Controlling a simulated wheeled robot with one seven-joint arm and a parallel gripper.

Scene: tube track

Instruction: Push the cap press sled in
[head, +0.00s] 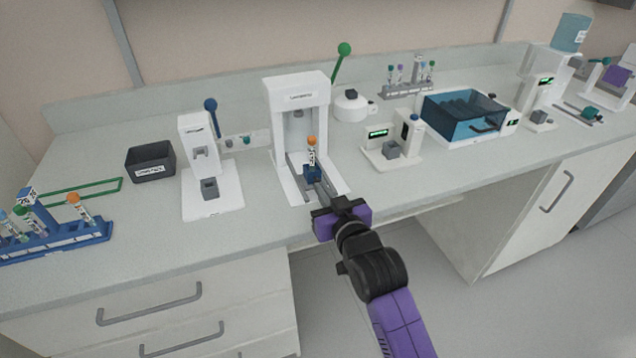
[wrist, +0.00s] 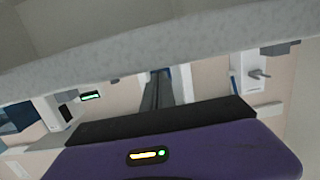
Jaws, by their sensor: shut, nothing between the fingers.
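The cap press (head: 297,95) is a white frame on the counter with a green-knobbed lever (head: 342,62) raised at its right. Its sled, a blue block (head: 312,174), sits at the front of the press base and carries an upright tube with an orange cap (head: 312,146). My gripper (head: 322,188) is shut and empty, just in front of the sled and pointing toward it. I cannot tell whether the fingertips touch the sled. The fingers (wrist: 157,88) also show in the wrist view, where the picture looks upside down and the sled is not clear.
A white device with a blue-knobbed lever (head: 210,190) stands left of the press. A small device with a green display (head: 378,152) stands to the right. A blue tube rack (head: 60,240) is far left. The counter's front edge lies under my wrist.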

